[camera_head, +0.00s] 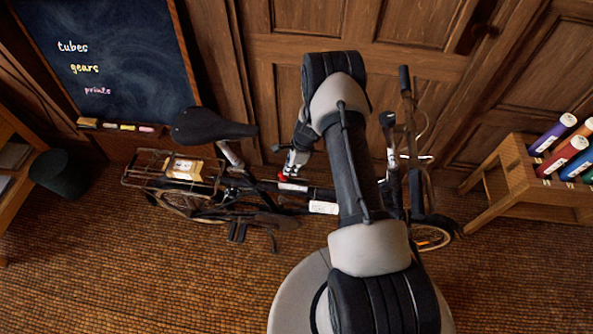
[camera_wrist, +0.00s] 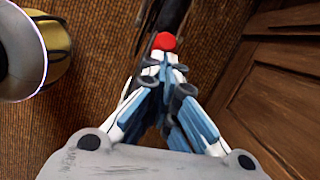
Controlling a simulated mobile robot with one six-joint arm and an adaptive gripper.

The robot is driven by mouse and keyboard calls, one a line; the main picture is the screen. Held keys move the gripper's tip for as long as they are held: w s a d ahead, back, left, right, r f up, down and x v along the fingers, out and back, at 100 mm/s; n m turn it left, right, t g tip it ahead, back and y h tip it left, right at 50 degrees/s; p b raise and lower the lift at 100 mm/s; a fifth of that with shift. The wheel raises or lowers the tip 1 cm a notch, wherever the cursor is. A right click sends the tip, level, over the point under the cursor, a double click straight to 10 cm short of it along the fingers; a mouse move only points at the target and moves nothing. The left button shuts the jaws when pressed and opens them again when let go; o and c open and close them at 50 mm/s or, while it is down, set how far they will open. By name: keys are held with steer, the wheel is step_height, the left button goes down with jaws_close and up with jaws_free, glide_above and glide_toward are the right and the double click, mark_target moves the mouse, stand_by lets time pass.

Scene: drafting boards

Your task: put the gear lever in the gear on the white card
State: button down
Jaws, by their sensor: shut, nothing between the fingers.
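A folding bicycle (camera_head: 245,205) stands on the floor in front of the wooden door. A small lever with a red knob (camera_head: 282,177) sits on its main tube; the red knob (camera_wrist: 164,41) also shows in the wrist view, just beyond my fingertips. My gripper (camera_head: 290,168) is shut and empty, pointing at the knob; in the wrist view my gripper (camera_wrist: 166,66) overlaps the knob's near edge, and I cannot tell if they touch. A white card (camera_head: 292,187) lies on the tube by the knob, and another white label (camera_head: 323,207) is farther right. The gear markings are too small to read.
The black saddle (camera_head: 210,127) rises left of my gripper, above a rear rack (camera_head: 140,168). The handlebar post is right of my arm. A chalkboard (camera_head: 100,60) stands at the left, and a wooden stand (camera_head: 515,180) with coloured tubes at the right. Floor in front is free.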

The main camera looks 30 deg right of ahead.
steer(key=shift+r, duration=0.1)
steer(key=w+a+p+v, duration=0.1)
steer(key=p+v, duration=0.3)
steer(key=v, duration=0.7)
steer(key=shift+w+r, duration=0.3)
steer(key=shift+r, duration=0.05)
steer(key=s+a+r+n, duration=0.2)
steer(key=r+n, duration=0.1)
steer(key=r, duration=0.7)
steer(key=s+a+r+n+t, duration=0.1)
steer(key=s+a+r+n, duration=0.2)
steer(key=r, duration=0.7)
steer(key=s+a+r+n, duration=0.15)
steer(key=r+n, duration=0.25)
steer(key=r, duration=0.5)
steer(key=s+a+r+n+t+h, duration=0.1)
steer(key=s+r+n, duration=0.4)
steer(key=s, duration=0.7)
steer(key=s+a+r+n+t+h, duration=0.1)
steer(key=s+a+r+n, duration=0.2)
steer(key=s, duration=0.9)
steer(key=shift+a+r+n+t+h, duration=0.2)
steer(key=shift+r+n+t+h, duration=0.1)
steer(key=shift+r+n, duration=1.7)
